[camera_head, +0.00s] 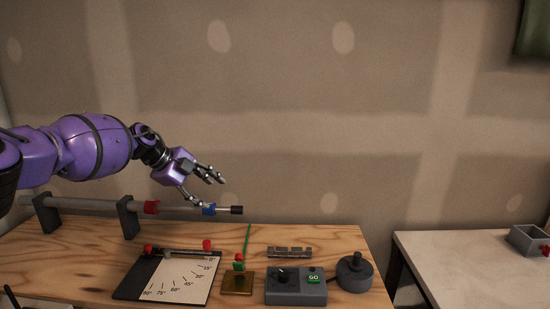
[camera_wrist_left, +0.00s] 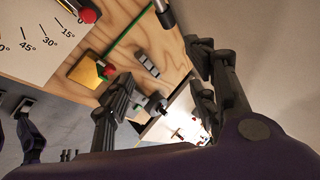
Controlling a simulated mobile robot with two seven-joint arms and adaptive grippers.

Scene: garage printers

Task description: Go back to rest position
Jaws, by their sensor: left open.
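My left gripper (camera_head: 208,187) comes in from the left on a purple arm. It is open and empty, above the blue collar (camera_head: 209,210) near the end of a horizontal grey rod (camera_head: 180,209). From this angle I cannot tell whether a finger touches the rod. In the left wrist view the spread fingers of my left gripper (camera_wrist_left: 165,85) show with nothing held between them.
The wooden table (camera_head: 80,245) holds an angle board (camera_head: 185,283), a brass block (camera_head: 238,284), a control box (camera_head: 296,287) with a green GO button, and a joystick (camera_head: 354,273). Dark brackets (camera_head: 128,217) bear the rod. A pale table (camera_head: 450,260) with a grey bin (camera_head: 528,240) stands right.

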